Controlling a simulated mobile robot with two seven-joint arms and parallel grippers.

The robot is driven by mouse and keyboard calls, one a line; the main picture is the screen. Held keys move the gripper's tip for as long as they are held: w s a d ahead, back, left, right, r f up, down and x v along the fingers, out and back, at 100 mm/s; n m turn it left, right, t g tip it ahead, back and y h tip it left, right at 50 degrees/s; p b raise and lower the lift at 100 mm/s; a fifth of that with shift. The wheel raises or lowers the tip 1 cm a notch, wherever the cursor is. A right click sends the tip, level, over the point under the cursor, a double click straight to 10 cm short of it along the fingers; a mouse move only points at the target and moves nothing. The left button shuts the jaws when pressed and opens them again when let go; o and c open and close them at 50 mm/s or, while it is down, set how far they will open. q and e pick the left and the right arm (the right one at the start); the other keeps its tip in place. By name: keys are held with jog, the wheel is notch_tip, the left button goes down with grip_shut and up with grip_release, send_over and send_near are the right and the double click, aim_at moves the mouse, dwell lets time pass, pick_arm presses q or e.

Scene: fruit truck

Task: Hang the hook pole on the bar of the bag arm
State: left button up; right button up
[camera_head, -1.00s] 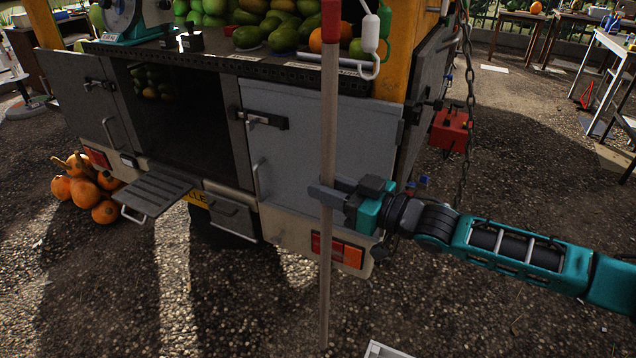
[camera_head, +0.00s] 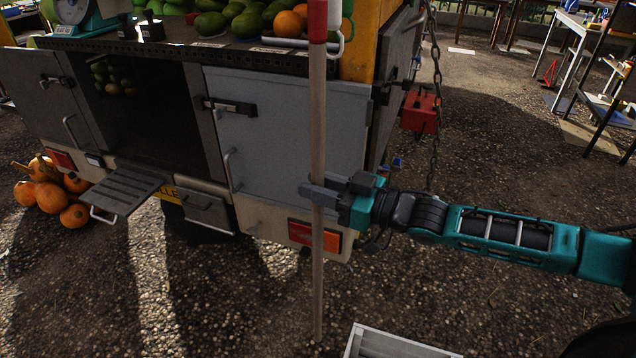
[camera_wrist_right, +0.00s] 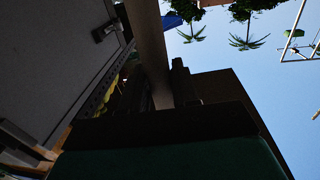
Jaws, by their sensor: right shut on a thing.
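My right gripper (camera_head: 322,195) is shut on the hook pole (camera_head: 318,120), a long wooden pole with a red sleeve near its top. The pole stands about upright in front of the truck's closed right door; its top and any hook are out of frame. In the right wrist view the pole (camera_wrist_right: 148,45) runs up past a dark finger. A white curved bar (camera_head: 336,45), seemingly the bag arm, is at the truck's rear right corner, partly hidden behind the pole's red part. I cannot tell whether they touch. My left gripper is not in view.
The truck's grey door (camera_head: 285,125) is behind the pole, and a fold-down step (camera_head: 125,193) is at left. Pumpkins (camera_head: 48,195) lie on the ground. A chain (camera_head: 436,90) hangs near a red box (camera_head: 420,112). A white crate (camera_head: 395,345) is at the bottom edge.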

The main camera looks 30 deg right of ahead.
jog(key=o, duration=1.1)
jog(key=shift+s+f, duration=0.1)
jog(key=shift+s, duration=0.05)
jog(key=p+v, duration=0.3)
jog(key=v, duration=0.9)
jog(key=shift+s+d, duration=0.25)
